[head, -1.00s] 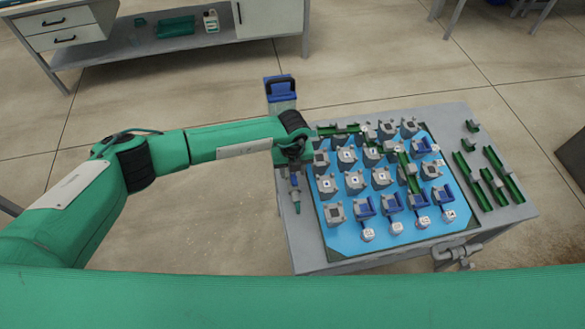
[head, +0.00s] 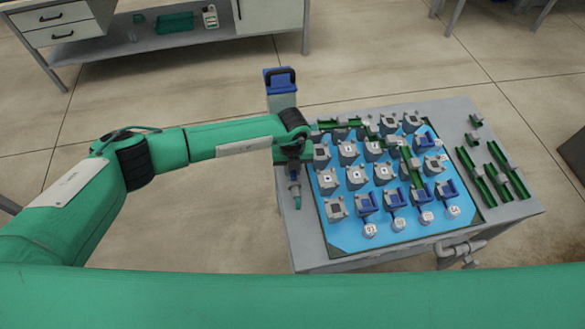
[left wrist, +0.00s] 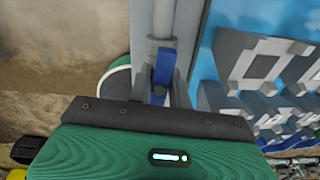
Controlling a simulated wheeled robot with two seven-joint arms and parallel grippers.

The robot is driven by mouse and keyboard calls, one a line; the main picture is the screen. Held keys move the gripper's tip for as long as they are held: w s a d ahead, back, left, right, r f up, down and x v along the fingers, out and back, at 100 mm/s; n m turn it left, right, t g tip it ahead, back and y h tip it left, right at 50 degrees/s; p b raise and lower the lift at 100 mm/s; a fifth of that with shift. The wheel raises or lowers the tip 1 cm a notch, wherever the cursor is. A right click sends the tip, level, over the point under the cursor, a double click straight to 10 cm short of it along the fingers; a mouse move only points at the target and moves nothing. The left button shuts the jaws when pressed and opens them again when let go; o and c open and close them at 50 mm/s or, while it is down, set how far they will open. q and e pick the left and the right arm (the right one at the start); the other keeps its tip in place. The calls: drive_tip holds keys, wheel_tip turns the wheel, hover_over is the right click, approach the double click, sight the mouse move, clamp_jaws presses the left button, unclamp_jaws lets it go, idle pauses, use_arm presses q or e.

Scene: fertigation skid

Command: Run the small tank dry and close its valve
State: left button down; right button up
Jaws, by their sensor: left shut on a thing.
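A small upright tank (head: 283,97) with a blue, handled top stands at the back left corner of the bench. My left gripper (head: 294,182) points down at the bench's left edge, in front of this tank. In the left wrist view, its fingers (left wrist: 162,92) are shut on a blue valve lever (left wrist: 162,70) beside a grey vertical pipe (left wrist: 162,22). A green-tipped fitting (head: 297,200) shows just below the gripper in the head view. The fingers and palm hide part of the valve. The tank's liquid level cannot be seen. My right gripper is not in view.
A blue board (head: 348,240) with several grey blocks, green channels and blue-handled pieces lies close right of my left gripper. Loose green channels (head: 480,180) lie at the bench's right side. A green-rimmed disc (left wrist: 115,76) shows left of the pipe. Open floor lies left of the bench.

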use_arm(q)
drive_tip(key=m+b, duration=0.2)
drive_tip(key=m, duration=0.1)
drive_tip(key=m+b, duration=0.2)
drive_tip(key=m, duration=0.1)
drive_tip(key=m+b, duration=0.2)
drive_tip(key=shift+f+m+b, duration=0.35)
drive_tip(key=shift+m, duration=0.05)
drive_tip(key=shift+r+m+b, duration=0.1)
drive_tip(key=shift+m+b, duration=0.2)
drive_tip(key=shift+m, duration=0.2)
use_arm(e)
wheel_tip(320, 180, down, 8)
use_arm(q)
drive_tip(key=m+b, duration=0.6)
drive_tip(key=shift+m, duration=0.4)
drive_tip(key=shift+r+m+b, duration=0.15)
drive_tip(key=shift+m+b, duration=0.3)
drive_tip(key=shift+m, duration=0.25)
drive_tip(key=c, duration=1.2)
unclamp_jaws()
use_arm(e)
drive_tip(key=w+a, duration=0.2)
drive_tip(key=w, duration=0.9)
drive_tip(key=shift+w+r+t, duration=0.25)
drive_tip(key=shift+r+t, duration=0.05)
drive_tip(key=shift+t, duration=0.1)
use_arm(q)
drive_tip(key=shift+r, duration=0.1)
